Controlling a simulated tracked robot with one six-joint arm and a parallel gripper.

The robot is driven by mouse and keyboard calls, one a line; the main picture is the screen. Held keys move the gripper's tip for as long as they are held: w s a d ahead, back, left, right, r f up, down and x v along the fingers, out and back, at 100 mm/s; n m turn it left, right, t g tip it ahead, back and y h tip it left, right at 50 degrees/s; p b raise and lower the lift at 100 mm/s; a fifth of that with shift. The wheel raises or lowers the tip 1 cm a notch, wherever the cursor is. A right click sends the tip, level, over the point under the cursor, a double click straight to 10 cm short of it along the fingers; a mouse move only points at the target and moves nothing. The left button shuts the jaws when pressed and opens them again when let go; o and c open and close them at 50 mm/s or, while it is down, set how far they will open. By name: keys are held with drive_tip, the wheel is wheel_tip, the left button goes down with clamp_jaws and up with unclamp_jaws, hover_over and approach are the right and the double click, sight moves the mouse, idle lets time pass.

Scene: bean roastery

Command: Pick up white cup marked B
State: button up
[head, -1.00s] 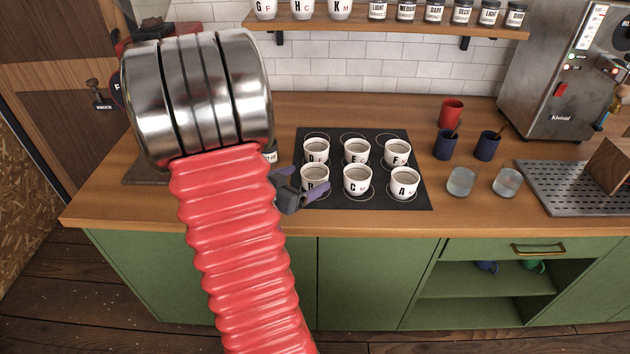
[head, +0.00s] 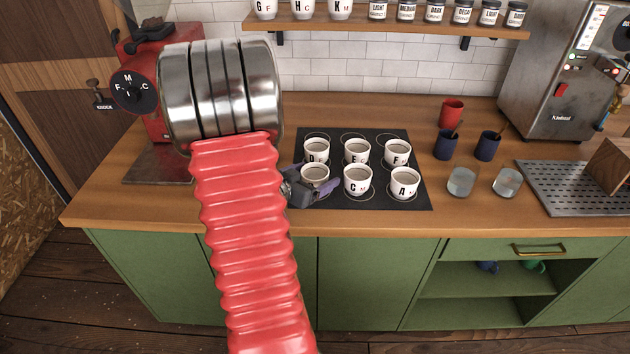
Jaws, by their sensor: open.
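The white cup marked B (head: 315,173) stands upright in the front left place of the black mat (head: 425,196). Its rim and inside show, but my gripper covers its front and its letter. My gripper (head: 318,190) is open, with its grey and purple fingers at the front left of this cup. I cannot tell whether the fingers touch it or reach around it. White cups marked C (head: 358,186) and A (head: 404,187) stand to its right. Cups D (head: 315,155), E (head: 357,156) and F (head: 397,157) stand behind.
A red cup (head: 451,112), two dark blue cups (head: 446,148) and two clear glasses (head: 461,184) stand to the right. A steel machine (head: 550,85) and a drip tray (head: 580,190) are further right. A red grinder (head: 150,60) stands at the left. My arm hides some counter.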

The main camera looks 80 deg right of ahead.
drive_tip(key=shift+c, duration=0.4)
drive_tip(key=c, duration=1.2)
drive_tip(key=shift+r, duration=0.15)
drive_tip(key=shift+r, duration=4.85)
